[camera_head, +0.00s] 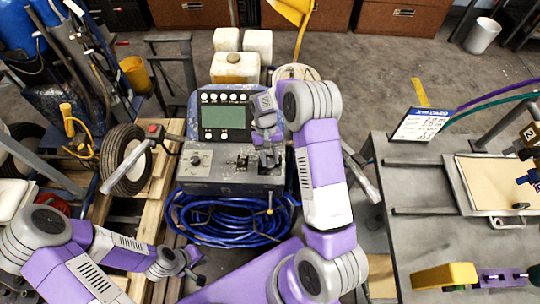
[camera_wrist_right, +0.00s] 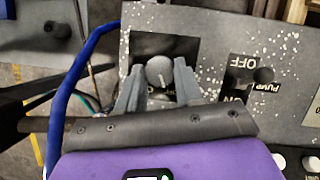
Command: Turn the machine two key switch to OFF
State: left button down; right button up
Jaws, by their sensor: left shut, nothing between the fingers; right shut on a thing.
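The machine with a screen and grey control panel (camera_head: 220,185) stands in the middle of the head view. My right gripper (camera_head: 268,158) reaches down to the right part of that panel. In the right wrist view my right gripper (camera_wrist_right: 158,88) has its fingers on both sides of a round grey switch knob (camera_wrist_right: 160,70), shut on it. The knob has a small light mark and sits in a dark square recess; any label of its own is hidden. My left gripper (camera_head: 192,268) is shut and empty, low at the left, away from the panel.
A dark switch (camera_wrist_right: 263,75) marked OFF, ON and PUMP sits beside the held knob. A coiled blue hose (camera_head: 225,220) hangs below the panel. A grey table (camera_head: 440,245) stands at the right. A wheel (camera_head: 125,160) and wooden pallet are at the left.

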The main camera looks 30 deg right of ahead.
jog(key=shift+n, duration=0.6)
jog(key=shift+h, duration=0.3)
jog(key=o, duration=1)
jog(key=shift+o, duration=0.2)
jog(key=p+v, duration=0.1)
jog(key=v, duration=0.6)
jog(key=shift+w+r, duration=0.2)
jog(key=shift+r, duration=0.1)
jog(key=shift+s+f, duration=0.1)
